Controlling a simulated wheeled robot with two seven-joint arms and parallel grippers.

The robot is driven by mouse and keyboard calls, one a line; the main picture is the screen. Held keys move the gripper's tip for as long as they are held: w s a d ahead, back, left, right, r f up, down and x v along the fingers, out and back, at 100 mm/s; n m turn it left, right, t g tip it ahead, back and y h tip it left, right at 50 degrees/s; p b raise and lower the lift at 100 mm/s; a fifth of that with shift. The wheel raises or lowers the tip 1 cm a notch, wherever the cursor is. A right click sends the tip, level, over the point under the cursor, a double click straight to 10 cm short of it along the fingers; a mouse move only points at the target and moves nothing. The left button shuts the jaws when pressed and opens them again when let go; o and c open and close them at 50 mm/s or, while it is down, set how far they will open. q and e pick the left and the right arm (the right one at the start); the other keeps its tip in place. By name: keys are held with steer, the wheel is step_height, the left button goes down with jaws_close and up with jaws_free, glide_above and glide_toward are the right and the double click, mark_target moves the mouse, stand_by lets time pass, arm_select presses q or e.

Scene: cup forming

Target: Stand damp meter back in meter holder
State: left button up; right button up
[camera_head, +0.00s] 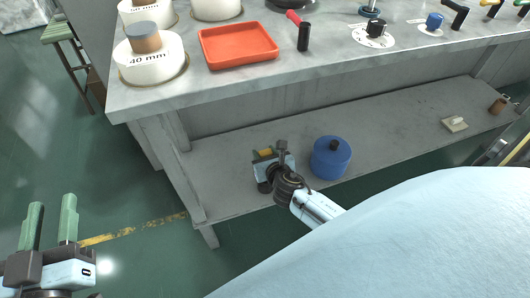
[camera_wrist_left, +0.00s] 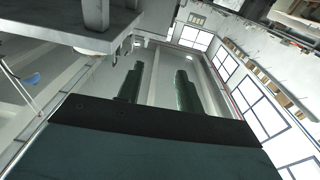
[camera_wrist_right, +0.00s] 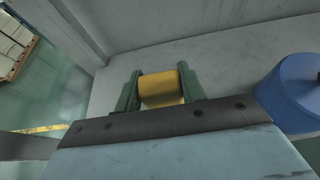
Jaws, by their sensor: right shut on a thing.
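A yellow block-like thing (camera_wrist_right: 161,90), which looks like the damp meter, is between the green fingers of my right gripper (camera_wrist_right: 160,82). The gripper is shut on it. In the head view the right gripper (camera_head: 265,154) is low over the left part of the lower shelf, with a little yellow showing. I cannot tell whether the meter touches the shelf. No meter holder can be made out for certain; a small cream block (camera_head: 454,123) lies on the shelf at the right. My left gripper (camera_head: 52,208) is open and empty over the floor at lower left.
A blue lidded pot (camera_head: 330,160) stands on the lower shelf (camera_head: 230,185) just right of my right gripper. A brown cylinder (camera_head: 497,106) is at the shelf's far right. The worktop above holds a red tray (camera_head: 238,45) and several tools. The shelf's middle is clear.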

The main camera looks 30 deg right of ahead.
steer(key=shift+f+b, duration=0.55)
steer(key=shift+f, duration=0.4)
arm_select(q)
step_height(320, 180, up, 6)
steer(key=s+t+h, duration=0.1)
steer(key=t+h, duration=0.1)
steer(key=t, duration=0.2)
steer(key=shift+s+d, duration=0.3)
steer(key=shift+r, duration=0.25)
